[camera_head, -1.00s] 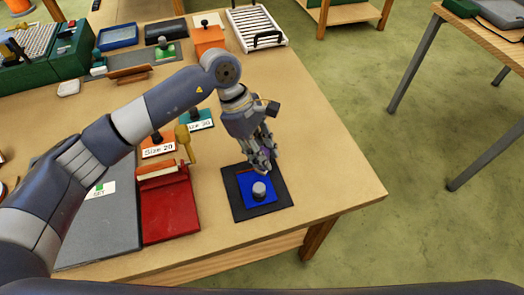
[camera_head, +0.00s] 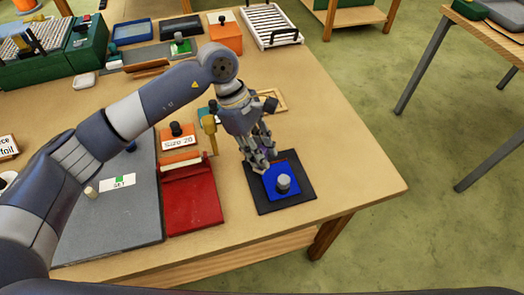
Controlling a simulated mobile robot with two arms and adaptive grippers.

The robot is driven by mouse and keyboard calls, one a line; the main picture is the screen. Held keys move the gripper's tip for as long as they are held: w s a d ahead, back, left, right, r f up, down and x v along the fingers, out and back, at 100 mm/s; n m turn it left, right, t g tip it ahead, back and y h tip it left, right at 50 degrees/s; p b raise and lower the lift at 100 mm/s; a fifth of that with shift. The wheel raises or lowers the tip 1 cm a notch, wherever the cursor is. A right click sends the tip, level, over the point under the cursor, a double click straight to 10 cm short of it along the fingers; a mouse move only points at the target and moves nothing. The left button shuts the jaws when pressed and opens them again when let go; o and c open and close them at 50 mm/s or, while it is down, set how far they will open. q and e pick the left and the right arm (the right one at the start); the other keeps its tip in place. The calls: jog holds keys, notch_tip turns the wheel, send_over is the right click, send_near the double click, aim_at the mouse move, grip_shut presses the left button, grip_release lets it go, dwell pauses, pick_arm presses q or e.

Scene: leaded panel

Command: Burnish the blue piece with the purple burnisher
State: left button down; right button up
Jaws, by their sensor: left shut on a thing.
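The blue piece (camera_head: 275,194) lies on a black mat (camera_head: 305,203) near the table's right front corner, with a grey round knob (camera_head: 284,183) on top. My left gripper (camera_head: 262,163) is shut low over the far left part of the blue piece, left of the knob. It holds a slim thing, taken to be the purple burnisher, mostly hidden by the fingers. Whether its tip touches the blue piece cannot be told. My right gripper is not in view.
A grey board (camera_head: 125,222) lies further left. Bare table is right of the mat.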

pick_arm(q)
notch_tip(320, 180, up, 2)
jog(key=shift+w+r, duration=0.1)
jog(key=shift+d+r+p, duration=0.25)
jog(key=shift+r+p, duration=0.05)
jog(key=shift+r, duration=0.3)
jog(key=shift+a+r, duration=0.15)
jog(key=shift+r, duration=0.6)
jog(key=shift+r+p, duration=0.65)
jog(key=shift+r, duration=0.9)
jog(key=c, duration=2.3)
grip_release()
jog(key=shift+f, duration=0.1)
